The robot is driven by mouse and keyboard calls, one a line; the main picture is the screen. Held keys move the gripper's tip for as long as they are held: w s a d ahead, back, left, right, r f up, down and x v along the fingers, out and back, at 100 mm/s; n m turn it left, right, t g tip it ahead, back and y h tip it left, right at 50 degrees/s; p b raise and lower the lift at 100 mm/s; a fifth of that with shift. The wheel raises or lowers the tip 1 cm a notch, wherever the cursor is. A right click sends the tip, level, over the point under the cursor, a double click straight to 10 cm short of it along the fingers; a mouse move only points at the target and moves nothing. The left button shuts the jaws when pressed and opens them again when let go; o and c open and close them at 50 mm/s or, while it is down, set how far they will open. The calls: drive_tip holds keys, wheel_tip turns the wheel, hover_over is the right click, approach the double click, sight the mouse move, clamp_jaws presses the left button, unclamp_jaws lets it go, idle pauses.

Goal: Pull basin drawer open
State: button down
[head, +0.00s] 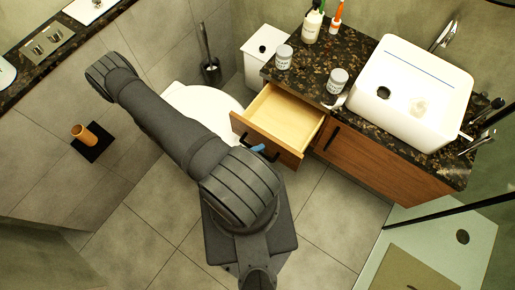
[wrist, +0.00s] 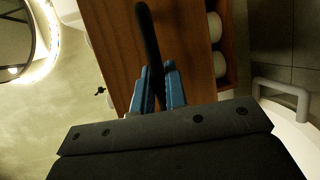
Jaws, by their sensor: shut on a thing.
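The basin drawer (head: 292,156) stands pulled out from the wooden cabinet under the dark stone counter, and its pale, empty inside shows in the head view. Its wooden front (wrist: 190,35) fills the middle of the wrist view. My gripper (head: 258,148) is at the drawer front, mostly hidden behind my arm in the head view. In the wrist view its blue fingers (wrist: 158,88) are shut on the black drawer handle (wrist: 145,35), one on each side of it.
The white basin (head: 425,75) sits on the counter (head: 300,70), with jars (head: 284,57) and bottles to its left. A white toilet (head: 205,103) is left of the drawer. A bin (head: 264,48) stands behind. Tiled floor (head: 335,215) is clear in front of the cabinet.

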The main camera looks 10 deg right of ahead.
drive_tip(key=c, duration=1.7)
unclamp_jaws()
drive_tip(key=shift+c, duration=0.2)
drive_tip(key=shift+a, duration=0.1)
drive_tip(key=v, duration=1.7)
drive_tip(key=shift+r, duration=0.1)
drive_tip(key=x, duration=1.5)
drive_tip(key=shift+d, duration=0.25)
drive_tip(key=shift+w, duration=0.1)
drive_tip(key=shift+a, duration=0.1)
